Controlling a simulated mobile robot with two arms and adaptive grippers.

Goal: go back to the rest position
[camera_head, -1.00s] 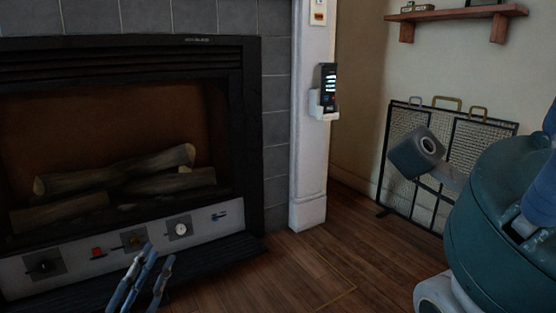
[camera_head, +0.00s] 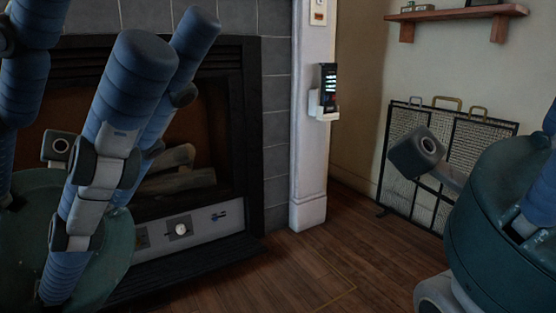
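My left gripper (camera_head: 95,35) is large and close to the camera at the left. Its blue fingers with grey joints point up and stand apart, with nothing between them. The teal and grey parts of my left arm are behind and below it. On the right, the teal part of my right arm fills the lower corner. Blue parts of my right gripper (camera_head: 546,165) show only at the right edge, mostly cut off, so its opening cannot be told.
A fireplace (camera_head: 252,150) with logs (camera_head: 180,182) and a knob panel (camera_head: 205,225) is partly hidden behind my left arm. A black device (camera_head: 328,88) sits in a white holder on the post. A mesh screen (camera_head: 480,140) stands below a wooden shelf (camera_head: 460,14). Wooden floor (camera_head: 300,270) is clear between.

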